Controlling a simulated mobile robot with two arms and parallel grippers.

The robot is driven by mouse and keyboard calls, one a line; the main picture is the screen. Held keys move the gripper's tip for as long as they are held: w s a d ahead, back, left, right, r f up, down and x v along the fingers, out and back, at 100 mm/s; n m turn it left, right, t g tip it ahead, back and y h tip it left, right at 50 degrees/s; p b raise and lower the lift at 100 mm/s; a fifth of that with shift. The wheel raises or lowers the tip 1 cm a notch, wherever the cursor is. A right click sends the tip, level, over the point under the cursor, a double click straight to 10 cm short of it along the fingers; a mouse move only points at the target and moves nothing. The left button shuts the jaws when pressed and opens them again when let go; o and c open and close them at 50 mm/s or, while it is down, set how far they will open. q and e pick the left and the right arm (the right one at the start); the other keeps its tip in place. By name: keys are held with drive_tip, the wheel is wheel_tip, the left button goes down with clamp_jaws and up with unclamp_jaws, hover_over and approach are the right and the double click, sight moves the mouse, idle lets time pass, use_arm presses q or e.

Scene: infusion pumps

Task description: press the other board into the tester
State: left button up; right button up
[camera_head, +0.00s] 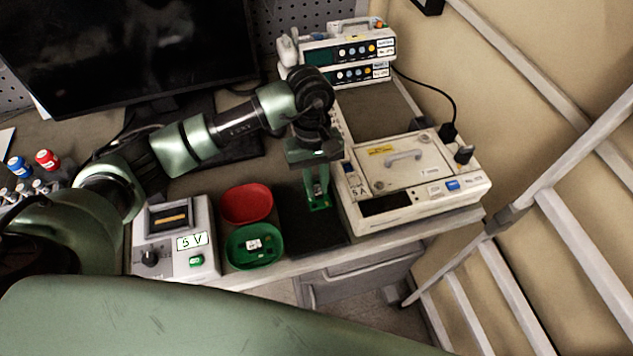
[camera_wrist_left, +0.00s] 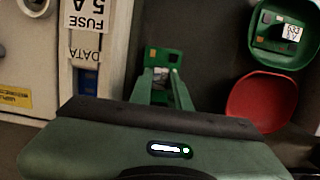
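A small green board (camera_head: 319,204) with dark chips is below my left gripper (camera_head: 318,186), over the dark mat; it also shows in the left wrist view (camera_wrist_left: 163,58). The two fingers (camera_wrist_left: 165,84) are slightly apart, with a pale part of the board between them. I cannot tell whether they grip it. A second green board (camera_head: 253,244) with a white label lies in the green tray (camera_head: 235,262); it also shows in the left wrist view (camera_wrist_left: 290,32). The grey tester box (camera_head: 146,233), marked 5 V, has a dark slot on top. My right gripper is out of view.
The red tray (camera_head: 246,204) is empty, behind the green one. A large pump (camera_head: 437,190) with a 5 A fuse label stands close to the right of my left gripper. Another pump (camera_head: 319,48) stands behind. A monitor (camera_head: 120,45) is at the back left.

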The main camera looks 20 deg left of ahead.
use_arm(q)
clamp_jaws()
drive_tip(key=shift+r+p, duration=0.85)
drive_tip(key=shift+r, duration=1.65)
